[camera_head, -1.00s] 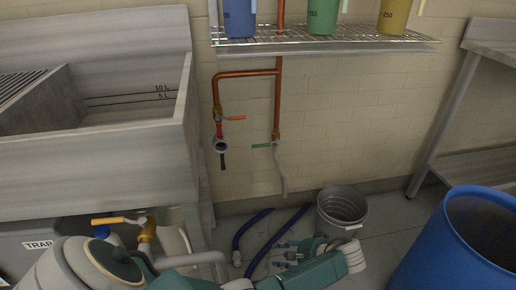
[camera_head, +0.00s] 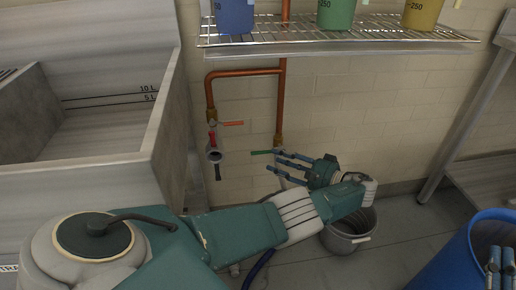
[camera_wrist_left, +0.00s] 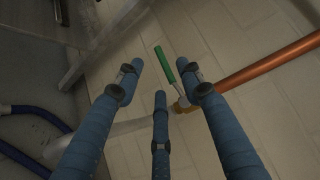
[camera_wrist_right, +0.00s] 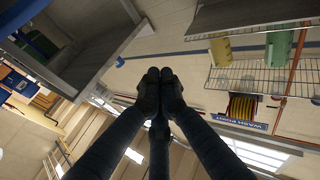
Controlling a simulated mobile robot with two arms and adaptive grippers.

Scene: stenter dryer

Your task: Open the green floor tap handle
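The green tap handle (camera_head: 261,152) sticks out to the left from the lower end of the right copper pipe (camera_head: 281,105) on the wall. In the left wrist view the green handle (camera_wrist_left: 165,63) lies just beyond the fingertips, between the upper two fingers. My left gripper (camera_head: 279,164) is open, its blue fingers pointing left close to the tap; I cannot tell whether they touch it. The left wrist view also shows the spread, empty fingers (camera_wrist_left: 158,88). My right gripper (camera_head: 501,268) is over the blue barrel, far from the tap. Its fingertips (camera_wrist_right: 159,78) are together and empty.
A red-handled tap (camera_head: 230,123) hangs on the left pipe. A steel sink (camera_head: 75,185) stands left. A wire shelf (camera_head: 335,38) with measuring buckets is above. A grey bucket (camera_head: 345,242) sits below my left wrist, and a blue barrel (camera_head: 445,262) stands at right.

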